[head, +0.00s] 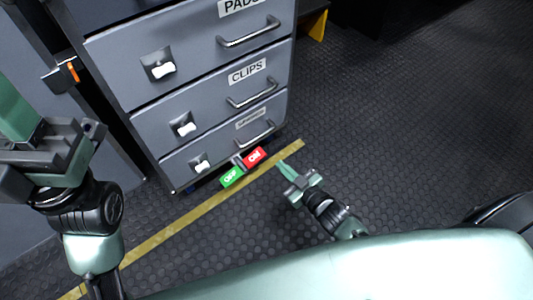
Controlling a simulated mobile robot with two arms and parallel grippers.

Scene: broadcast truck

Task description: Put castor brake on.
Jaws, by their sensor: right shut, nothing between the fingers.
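A grey drawer cabinet (205,85) stands on the dark floor. At its bottom front edge is a brake pedal with a green OFF end (232,177) on the left and a red ON end (254,157) on the right. My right gripper (283,166) is shut and empty, low near the floor, just right of the red ON end. A small gap seems to show between them. My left gripper (18,112) is raised at the left edge of the view, away from the pedal. Its fingertips are partly out of view. The castor itself is mostly hidden under the cabinet.
The drawers have bar handles (250,33) and white latches (163,69) that stick out. A yellow floor line (190,217) runs just in front of the cabinet. A dark bracket with an orange part (68,74) is left of it. The studded floor (400,120) to the right is clear.

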